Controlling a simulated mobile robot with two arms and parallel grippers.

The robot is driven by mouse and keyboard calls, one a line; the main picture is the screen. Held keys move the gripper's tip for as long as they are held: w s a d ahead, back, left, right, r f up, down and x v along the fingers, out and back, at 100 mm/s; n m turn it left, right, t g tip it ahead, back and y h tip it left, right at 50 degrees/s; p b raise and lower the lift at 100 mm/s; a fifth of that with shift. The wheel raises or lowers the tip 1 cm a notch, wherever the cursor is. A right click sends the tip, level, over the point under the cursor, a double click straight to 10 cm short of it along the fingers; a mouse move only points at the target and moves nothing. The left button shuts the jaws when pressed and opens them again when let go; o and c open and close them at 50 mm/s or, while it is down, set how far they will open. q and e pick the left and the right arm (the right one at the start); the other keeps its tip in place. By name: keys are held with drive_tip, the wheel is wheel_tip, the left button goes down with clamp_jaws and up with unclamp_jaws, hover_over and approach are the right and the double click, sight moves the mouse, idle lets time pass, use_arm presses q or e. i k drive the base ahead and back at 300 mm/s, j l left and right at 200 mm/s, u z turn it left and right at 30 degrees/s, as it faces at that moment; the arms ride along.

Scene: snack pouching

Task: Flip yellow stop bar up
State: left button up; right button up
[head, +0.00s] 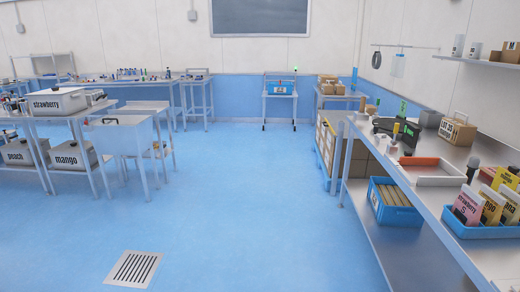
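No gripper of mine shows in the head view. A small yellow upright piece (396,130) stands by a dark machine (384,125) on the steel workbench at the right. It may be the yellow stop bar, but it is too small to be sure. A small dark panel with green marks (409,131) stands just right of it. The workbench (395,169) runs along the right side of the view.
On the bench are an orange-and-white tray (440,181) and a blue bin (471,229) of pouches. A blue crate (398,216) sits on its lower shelf. Tables with labelled tubs, including strawberry (59,106), stand left. The middle floor (240,190) is clear.

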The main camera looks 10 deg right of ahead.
sight(335, 135)
drive_tip(key=i+z, duration=0.2)
drive_tip(key=i, duration=9.45)
drive_tip(key=i+j+z, duration=0.1)
drive_tip(key=i+z, duration=0.3)
drive_tip(key=i, duration=0.15)
drive_tip(key=i+j+z, duration=0.25)
drive_tip(key=i+z, duration=0.15)
drive_tip(key=i, duration=0.15)
drive_tip(key=i+j+z, duration=0.85)
drive_tip(key=i+l+z, duration=0.25)
drive_tip(key=i+l, duration=0.15)
drive_tip(key=i+l+z, duration=0.25)
drive_tip(key=i, duration=0.3)
